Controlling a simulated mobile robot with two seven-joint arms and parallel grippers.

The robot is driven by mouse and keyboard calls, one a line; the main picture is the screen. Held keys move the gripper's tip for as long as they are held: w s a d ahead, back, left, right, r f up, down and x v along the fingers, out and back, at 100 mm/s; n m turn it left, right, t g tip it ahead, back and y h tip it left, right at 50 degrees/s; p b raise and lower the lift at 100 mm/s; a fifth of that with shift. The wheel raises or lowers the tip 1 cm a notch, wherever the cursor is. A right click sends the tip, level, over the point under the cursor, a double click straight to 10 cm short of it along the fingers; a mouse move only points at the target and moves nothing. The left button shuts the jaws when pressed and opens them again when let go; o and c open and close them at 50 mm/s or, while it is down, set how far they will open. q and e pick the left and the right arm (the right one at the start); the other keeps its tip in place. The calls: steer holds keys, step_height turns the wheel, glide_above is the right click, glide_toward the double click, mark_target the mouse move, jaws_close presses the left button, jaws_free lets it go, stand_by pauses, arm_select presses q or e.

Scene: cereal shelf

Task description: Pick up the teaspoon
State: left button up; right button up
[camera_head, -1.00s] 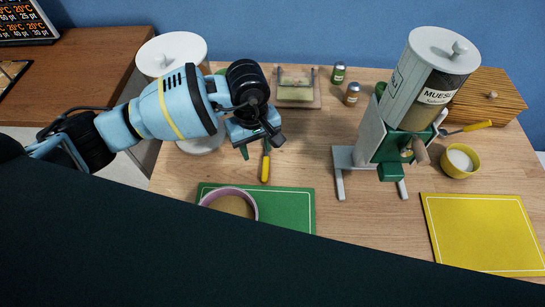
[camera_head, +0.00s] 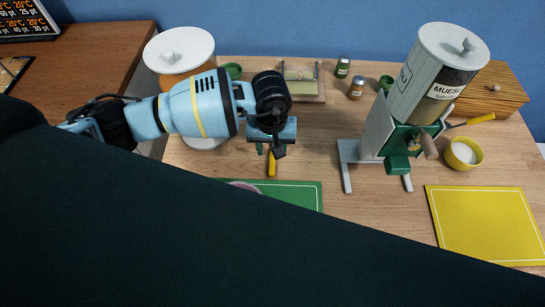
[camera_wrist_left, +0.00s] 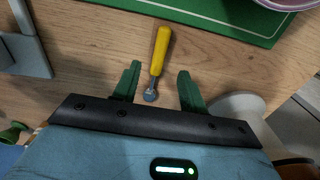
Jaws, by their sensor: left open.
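The teaspoon (camera_wrist_left: 159,55) lies on the wooden table with its yellow handle toward the green board. In the head view its yellow handle (camera_head: 271,165) shows just below my left gripper (camera_head: 268,148). In the left wrist view, my left gripper (camera_wrist_left: 155,85) is open, with its green fingers on either side of the spoon's metal end. The spoon is between the fingers without visible contact; the height of the fingers above the table is hard to tell. My right gripper is not in view.
A green board (camera_head: 307,194) with a bowl (camera_head: 245,186) on it lies in front, partly hidden by a dark part. A muesli dispenser (camera_head: 418,90) stands to the right, near a yellow cup (camera_head: 463,153) and a yellow board (camera_head: 482,222). A white-lidded container (camera_head: 180,50) stands behind my left arm.

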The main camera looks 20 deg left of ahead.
mark_target(272, 161)
arm_select(q)
step_height(272, 161, down, 4)
steer(key=shift+s+d+f, duration=0.1)
steer(key=shift+s+d, duration=0.05)
steer(key=shift+f, duration=0.45)
jaws_close()
steer(key=shift+r, duration=0.15)
steer(key=shift+r, duration=0.3)
steer(key=r, duration=0.2)
steer(key=shift+s+d+r, duration=0.2)
steer(key=shift+s+r, duration=0.05)
steer(key=shift+r, duration=0.1)
steer(key=s+d, duration=0.5)
steer(key=s, duration=0.2)
steer(key=s+d+r, duration=0.1)
steer(key=s+d, duration=0.2)
steer(key=s, duration=0.1)
steer(key=shift+s+d+r+b, duration=0.1)
steer(key=shift+d+b, duration=0.2)
steer(key=shift+b, duration=0.1)
steer(key=shift+s+d+r, duration=0.1)
steer(key=shift+s+d, duration=0.3)
steer(key=shift+s, duration=0.1)
